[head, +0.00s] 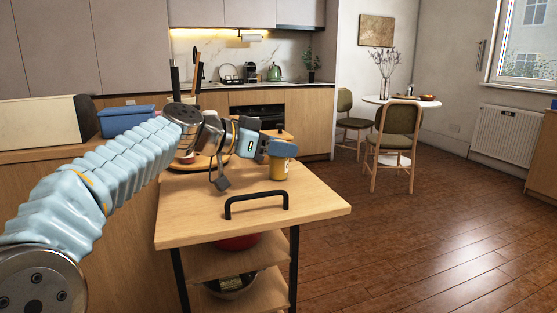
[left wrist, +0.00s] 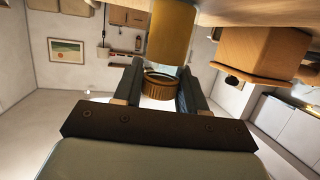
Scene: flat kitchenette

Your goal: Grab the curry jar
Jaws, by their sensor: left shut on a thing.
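The curry jar (head: 279,169) is a yellow jar with a pale label, at the wooden cart top's far edge. In the left wrist view its yellow body (left wrist: 172,32) is at the top, with its ridged brown-gold lid (left wrist: 163,83) between the fingers. My left gripper (head: 281,150) comes in from the left over the cart and is shut on the jar at its lid end. The fingers hide the lid in the head view. The jar is upright; I cannot tell if its base touches the cart top. My right gripper is not in view.
The cart top (head: 317,203) has a black handle (head: 256,204) and is clear at front. A round wooden board (head: 203,163) lies at its back left, partly behind my arm. A red bowl (head: 238,241) sits on the shelf below. A blue box (head: 126,119) stands on the left counter.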

